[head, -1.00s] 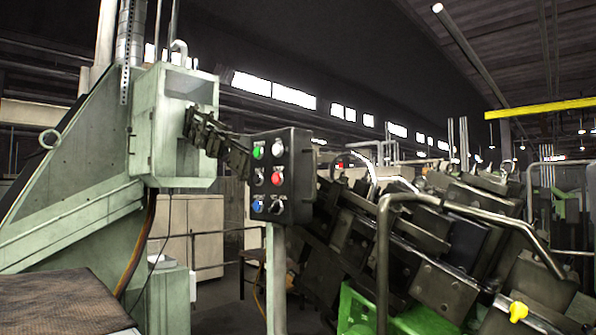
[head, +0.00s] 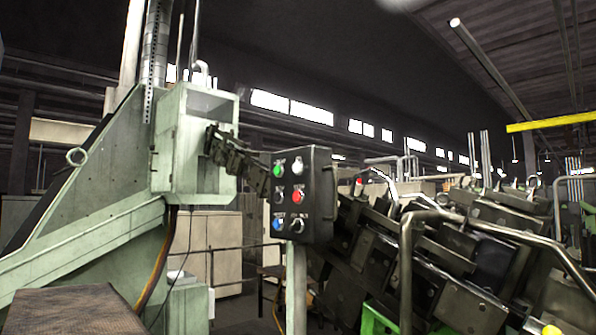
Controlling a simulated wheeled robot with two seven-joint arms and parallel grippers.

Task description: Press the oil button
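A dark control box (head: 317,190) stands on a pale post (head: 297,285) near the middle of the head view. Its face carries two columns of buttons: a green button (head: 278,171) and a pale one (head: 298,166) on top, a dark one (head: 279,198) and a red one (head: 297,195) in the middle, and a blue one (head: 278,223) and a dark knob with a pale rim (head: 298,226) at the bottom. The small labels are too blurred to read, so I cannot tell which is the oil button. Neither of my grippers is in view.
A pale green machine (head: 110,210) with a boxy housing fills the left. A dark linked part (head: 233,155) reaches from it close to the box's left edge. Dark machinery (head: 430,260) behind a bent metal rail (head: 405,275) fills the right. A brown-topped surface (head: 65,310) lies lower left.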

